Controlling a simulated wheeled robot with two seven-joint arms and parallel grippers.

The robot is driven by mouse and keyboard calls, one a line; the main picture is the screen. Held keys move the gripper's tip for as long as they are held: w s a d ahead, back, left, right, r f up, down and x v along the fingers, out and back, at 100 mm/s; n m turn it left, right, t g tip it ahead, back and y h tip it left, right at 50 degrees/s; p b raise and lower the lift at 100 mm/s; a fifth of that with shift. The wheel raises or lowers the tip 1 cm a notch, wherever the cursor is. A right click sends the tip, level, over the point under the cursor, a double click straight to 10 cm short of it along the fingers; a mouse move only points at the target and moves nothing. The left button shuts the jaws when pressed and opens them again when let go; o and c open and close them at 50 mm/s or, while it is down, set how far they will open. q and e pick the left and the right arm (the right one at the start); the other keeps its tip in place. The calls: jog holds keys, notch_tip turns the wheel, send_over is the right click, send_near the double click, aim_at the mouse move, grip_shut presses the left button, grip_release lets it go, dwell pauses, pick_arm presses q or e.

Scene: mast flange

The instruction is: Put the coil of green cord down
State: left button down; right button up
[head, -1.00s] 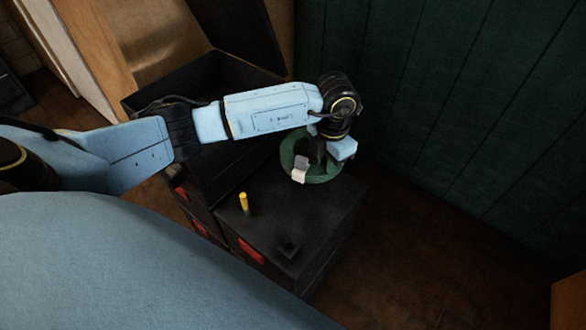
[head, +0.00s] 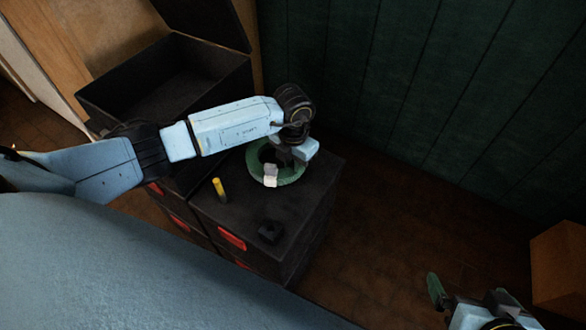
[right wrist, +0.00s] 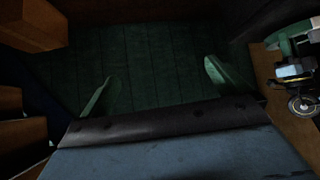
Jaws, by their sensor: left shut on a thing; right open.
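The coil of green cord (head: 254,162) is a ring with a pale patch (head: 270,175) on its near side. It is over the far part of the black chest's top (head: 300,205); I cannot tell whether it touches the top. My left gripper (head: 282,160) reaches down into the ring and is shut on it; the wrist hides its fingers and part of the coil. My right gripper (head: 465,290) is at the lower right of the head view, away from the chest. In the right wrist view its green fingers (right wrist: 160,88) are wide apart with nothing between them.
A yellow peg (head: 219,189) stands on the chest top, left of the coil. A small black block (head: 271,231) is near the front edge. An open black box (head: 165,85) is behind on the left. A dark green panelled wall (head: 420,90) rises behind.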

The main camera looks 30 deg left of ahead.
pick_arm(q)
jog(key=shift+f, duration=0.85)
pick_arm(e)
jog(key=shift+w+a+r+t+y, duration=0.15)
jog(key=shift+w+a+r+t, duration=0.15)
jog(key=shift+w+r+t, duration=0.3)
jog(key=shift+w+a+r+t+y, duration=0.15)
jog(key=shift+w+a+r+t, duration=0.1)
jog(key=shift+w+r+t, duration=0.3)
pick_arm(q)
jog(key=shift+f+b, duration=0.1)
jog(key=shift+b, duration=0.2)
pick_arm(e)
jog(key=shift+w+r, duration=0.1)
pick_arm(q)
jog(key=c, duration=1.3)
grip_release()
pick_arm(e)
jog(key=shift+w+a+r, duration=0.1)
jog(key=shift+a+r, duration=0.05)
